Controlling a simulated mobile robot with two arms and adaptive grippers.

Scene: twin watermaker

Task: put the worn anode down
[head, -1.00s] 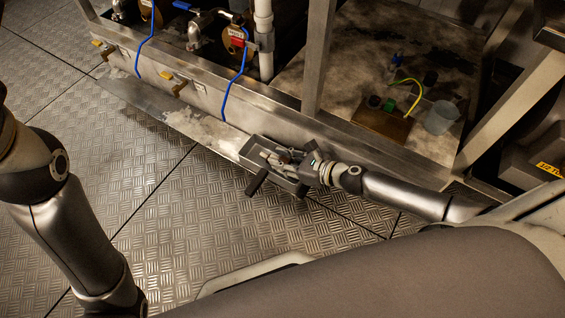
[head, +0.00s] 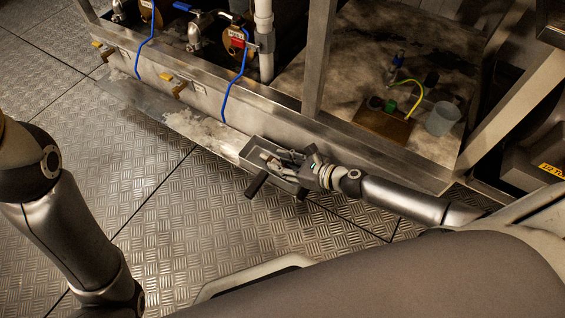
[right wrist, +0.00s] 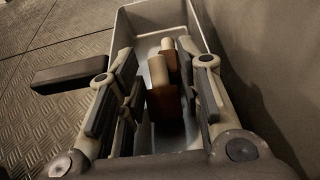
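Two pale cylinders with red-brown blocks lie in a grey tray in the right wrist view. The nearer one (right wrist: 160,88) is between my right fingers, and the farther one (right wrist: 186,50) is just beyond it. I cannot tell which is the worn anode. My right gripper (head: 277,160) is low over the grey tray (head: 249,152). In the right wrist view, the right gripper (right wrist: 165,98) has its fingers spread apart, with gaps beside the nearer piece. The tray's pale rim (right wrist: 121,25) also shows there. My left gripper is out of view; only its arm shows.
A dark bar (head: 257,185) sticks out from the tray's near side. The metal frame (head: 290,122) runs just behind it. Blue hoses (head: 237,85) hang over the frame. A clear cup (head: 442,118) and a brown block (head: 384,122) stand at the right. The plated floor (head: 180,230) is clear.

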